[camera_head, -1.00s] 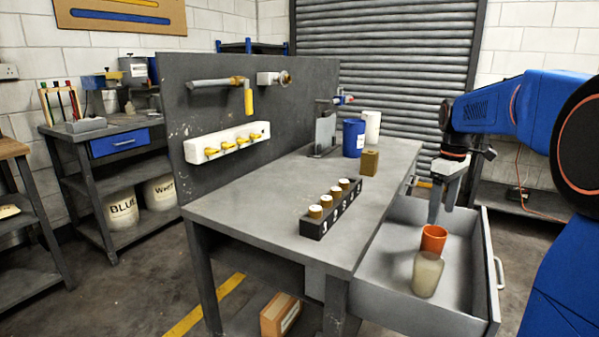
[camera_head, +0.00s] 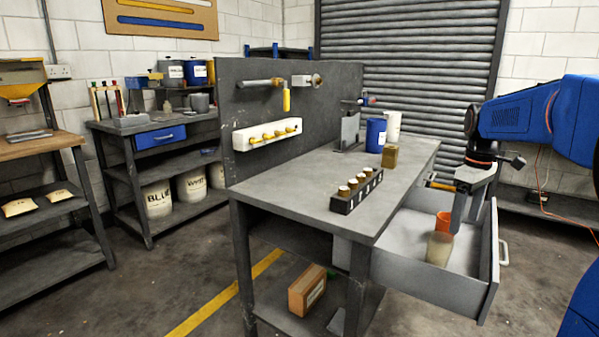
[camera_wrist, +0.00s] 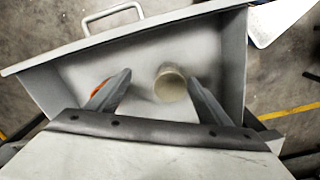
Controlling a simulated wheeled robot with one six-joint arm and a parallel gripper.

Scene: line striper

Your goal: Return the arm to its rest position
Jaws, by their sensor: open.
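My gripper (camera_head: 466,207) hangs from the blue arm above the open drawer (camera_head: 425,290) at the right of the workbench. In the wrist view my gripper (camera_wrist: 152,92) has its two fingers spread, with nothing held between them. An orange cup (camera_head: 443,222) stands in the drawer close to the fingers. A beige translucent cup (camera_head: 439,248) stands in front of it. In the wrist view the beige cup (camera_wrist: 170,84) shows near the right finger, and the orange cup (camera_wrist: 98,88) is mostly hidden behind the left finger.
The workbench (camera_head: 300,200) carries a dark rack (camera_head: 357,192) of several capped jars, a blue can (camera_head: 375,135), a white cylinder and a brown block (camera_head: 389,156). A grey upright panel stands at its left edge. A cardboard box (camera_head: 307,290) sits below. Floor at left front is clear.

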